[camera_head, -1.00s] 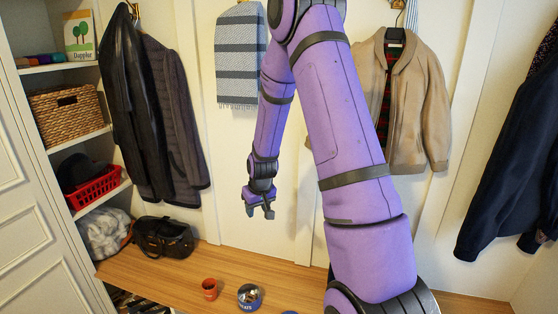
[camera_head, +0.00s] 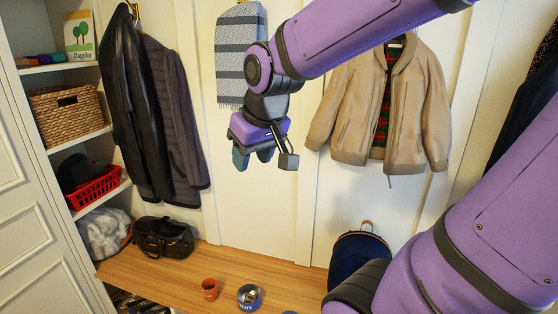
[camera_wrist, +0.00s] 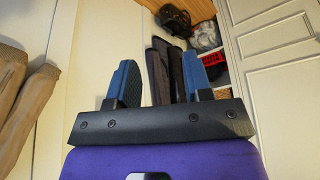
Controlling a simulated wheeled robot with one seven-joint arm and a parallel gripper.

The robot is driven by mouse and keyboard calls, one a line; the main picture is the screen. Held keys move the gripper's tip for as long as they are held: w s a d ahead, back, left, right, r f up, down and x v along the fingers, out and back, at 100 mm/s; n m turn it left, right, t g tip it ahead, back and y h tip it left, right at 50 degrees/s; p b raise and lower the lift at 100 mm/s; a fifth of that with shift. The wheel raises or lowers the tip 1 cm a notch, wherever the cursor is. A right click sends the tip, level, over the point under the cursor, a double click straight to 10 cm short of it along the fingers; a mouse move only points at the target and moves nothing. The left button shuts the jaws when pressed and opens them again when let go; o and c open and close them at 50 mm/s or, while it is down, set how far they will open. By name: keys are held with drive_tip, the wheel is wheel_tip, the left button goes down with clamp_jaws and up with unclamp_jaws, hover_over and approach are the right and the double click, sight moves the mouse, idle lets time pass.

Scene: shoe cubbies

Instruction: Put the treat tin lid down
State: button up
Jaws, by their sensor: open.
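A round blue tin (camera_head: 249,297) with lettering on its side stands on the wooden bench near the bottom of the head view. Its top is small in view, and I cannot tell whether a lid is on it. A sliver of something blue (camera_head: 289,312) shows at the bottom edge to its right, mostly cut off; it may be the lid. My gripper (camera_head: 265,157) hangs high above the bench, in front of the white wall panels. In the wrist view my gripper (camera_wrist: 160,75) has its two blue fingers apart with nothing between them.
An orange-red cup (camera_head: 210,289) stands left of the tin. A black bag (camera_head: 163,238) sits at the bench's left end, and a dark blue backpack (camera_head: 358,262) at the right. Coats and a striped scarf (camera_head: 239,60) hang behind. Bare bench (camera_head: 235,262) lies behind the tin.

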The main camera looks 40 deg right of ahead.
drive_tip(key=s+a+r, duration=0.2)
drive_tip(key=s, duration=0.8)
drive_tip(key=shift+r, duration=0.4)
